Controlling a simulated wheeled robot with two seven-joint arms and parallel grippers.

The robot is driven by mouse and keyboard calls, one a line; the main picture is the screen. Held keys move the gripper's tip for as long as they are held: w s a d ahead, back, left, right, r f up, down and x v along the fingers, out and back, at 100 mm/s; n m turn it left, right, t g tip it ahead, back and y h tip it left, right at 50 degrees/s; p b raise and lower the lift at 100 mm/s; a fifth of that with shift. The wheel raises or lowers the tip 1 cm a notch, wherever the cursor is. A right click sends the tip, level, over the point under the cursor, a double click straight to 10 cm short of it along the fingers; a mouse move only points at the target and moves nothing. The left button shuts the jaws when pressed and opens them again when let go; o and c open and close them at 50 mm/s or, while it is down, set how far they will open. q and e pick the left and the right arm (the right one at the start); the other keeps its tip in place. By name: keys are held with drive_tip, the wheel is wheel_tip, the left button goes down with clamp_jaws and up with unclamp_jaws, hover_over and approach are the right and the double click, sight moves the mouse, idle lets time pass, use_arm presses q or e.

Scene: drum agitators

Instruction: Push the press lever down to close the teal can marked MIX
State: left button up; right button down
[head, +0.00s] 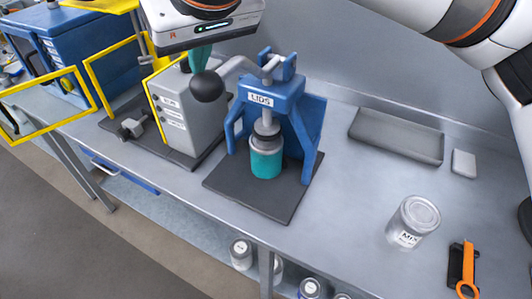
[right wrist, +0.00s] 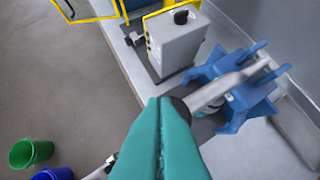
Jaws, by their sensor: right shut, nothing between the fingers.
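The blue press (head: 272,95), marked LIDS, stands on a dark base plate; it also shows in the right wrist view (right wrist: 232,92). Its grey lever (head: 238,66) reaches left and ends in a black ball knob (head: 207,87). A teal can (head: 266,162) stands upright under the press ram; no marking shows on it. A grey can labelled MIX (head: 413,221) stands apart on the bench at right. My right gripper (head: 200,62) has teal fingers, shut and empty, just above the knob; I cannot tell whether they touch it. My left gripper is not in view.
A grey box machine (head: 180,115) with a yellow-edged panel stands left of the press. A grey tray (head: 396,136), a small pale block (head: 463,163) and an orange-handled tool (head: 467,270) lie at right. The bench between press and MIX can is clear.

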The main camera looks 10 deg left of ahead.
drive_tip(key=shift+w+d+r+p, duration=0.1)
drive_tip(key=shift+w+r+p, duration=0.1)
drive_tip(key=shift+r+p, duration=0.85)
drive_tip(key=shift+r, duration=0.3)
drive_tip(key=shift+w+d+r+p, duration=0.1)
drive_tip(key=shift+w+r+p, duration=0.1)
drive_tip(key=shift+r+p, duration=0.35)
drive_tip(key=shift+w+d+r+p, duration=0.1)
drive_tip(key=shift+w+r+p, duration=0.15)
drive_tip(key=shift+r+p, duration=0.35)
drive_tip(key=shift+w+r+p, duration=0.2)
drive_tip(key=shift+r+p, duration=0.2)
drive_tip(key=shift+r, duration=0.3)
wheel_tip(320, 180, up, 7)
drive_tip(key=p, duration=0.5)
drive_tip(key=shift+p, duration=0.3)
drive_tip(key=shift+f, duration=0.1)
